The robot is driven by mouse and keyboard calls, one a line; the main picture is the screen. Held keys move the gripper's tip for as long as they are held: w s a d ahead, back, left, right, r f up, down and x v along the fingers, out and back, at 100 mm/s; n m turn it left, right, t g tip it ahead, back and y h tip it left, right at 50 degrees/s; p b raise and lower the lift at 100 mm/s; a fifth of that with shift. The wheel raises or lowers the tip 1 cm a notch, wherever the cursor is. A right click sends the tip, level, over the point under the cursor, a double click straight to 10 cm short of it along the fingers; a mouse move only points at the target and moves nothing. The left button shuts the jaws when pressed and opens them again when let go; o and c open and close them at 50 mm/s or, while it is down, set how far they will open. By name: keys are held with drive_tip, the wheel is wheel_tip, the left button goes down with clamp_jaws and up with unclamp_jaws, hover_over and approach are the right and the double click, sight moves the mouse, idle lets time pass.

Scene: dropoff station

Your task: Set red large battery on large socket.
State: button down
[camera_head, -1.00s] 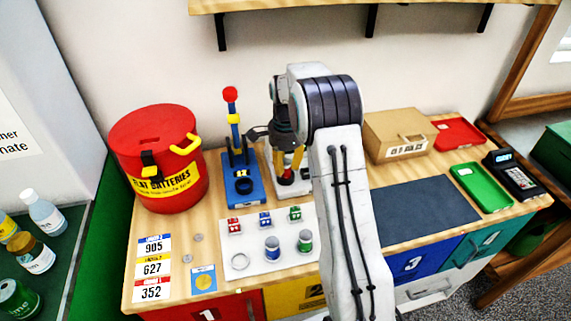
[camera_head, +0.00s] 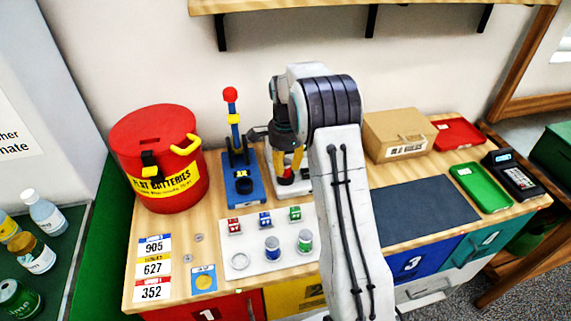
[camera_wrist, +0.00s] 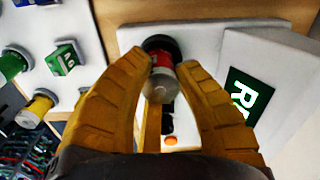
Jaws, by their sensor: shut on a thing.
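My gripper (camera_wrist: 163,64) is shut on the red large battery (camera_wrist: 162,61), with one yellow finger on each side. The battery is a short cylinder with a red band and a silvery end facing the camera. Its far end is at a dark round socket (camera_wrist: 158,43) on a white plate; I cannot tell whether it is fully seated. In the head view, my gripper (camera_head: 289,169) points down at the back of the table, with the red battery (camera_head: 286,179) low between its fingers. The arm hides part of the white device there.
A blue lever stand (camera_head: 242,187) is close left of my gripper. A white board (camera_head: 268,245) in front holds small blocks, blue and green batteries and an empty ring. A red bin (camera_head: 160,150) is at left. A dark mat (camera_head: 425,208) at right is clear.

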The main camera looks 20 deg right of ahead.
sight(286, 162)
drive_tip(key=shift+f+b, duration=0.45)
drive_tip(key=shift+f, duration=0.15)
idle(0.4)
drive_tip(key=c, duration=1.3)
unclamp_jaws()
drive_tip(key=shift+c, duration=0.2)
drive_tip(key=shift+s+r+p, duration=0.1)
drive_tip(key=shift+r+p, duration=4.25)
drive_tip(key=shift+r, duration=1.2)
